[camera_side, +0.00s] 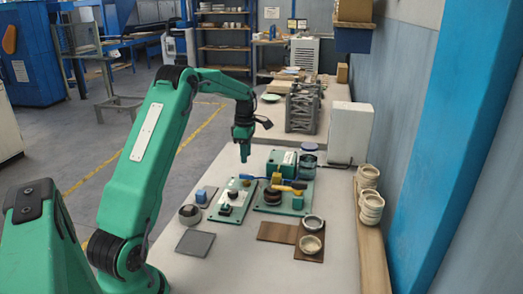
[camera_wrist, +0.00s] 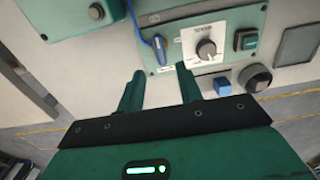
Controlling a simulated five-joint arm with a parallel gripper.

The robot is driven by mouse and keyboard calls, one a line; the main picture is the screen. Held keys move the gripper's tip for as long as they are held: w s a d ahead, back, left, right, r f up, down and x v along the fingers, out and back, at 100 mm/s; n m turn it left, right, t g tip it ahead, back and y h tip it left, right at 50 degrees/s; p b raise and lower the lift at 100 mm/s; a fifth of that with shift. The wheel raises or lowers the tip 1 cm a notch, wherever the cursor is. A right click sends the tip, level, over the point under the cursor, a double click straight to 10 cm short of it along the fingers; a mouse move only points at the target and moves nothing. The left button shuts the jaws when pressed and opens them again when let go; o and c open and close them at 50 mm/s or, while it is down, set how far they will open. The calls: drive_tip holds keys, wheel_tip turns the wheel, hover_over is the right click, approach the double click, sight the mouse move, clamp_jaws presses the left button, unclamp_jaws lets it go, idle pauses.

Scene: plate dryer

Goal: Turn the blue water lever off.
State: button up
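The blue lever (camera_side: 252,178) lies low across the gap between the two green panels in the side view. In the wrist view a blue lever end (camera_wrist: 160,47) sits at the left edge of the panel with the dial, and a thin blue arm runs up and left from it. My gripper (camera_side: 244,157) hangs above the panels, pointing down. In the wrist view its two fingers (camera_wrist: 160,76) are apart with nothing between them, just short of the lever end. The lever's pivot is hard to make out.
The control panel (camera_wrist: 185,30) carries a dial (camera_wrist: 206,49) and a green button (camera_wrist: 246,39). A yellow lever (camera_side: 287,188) is on the right-hand panel. A blue block (camera_side: 200,196) and bowls (camera_side: 311,243) stand nearby.

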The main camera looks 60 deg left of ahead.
sight(246, 174)
drive_tip(key=shift+f, duration=0.15)
drive_tip(key=shift+f, duration=3.75)
clamp_jaws()
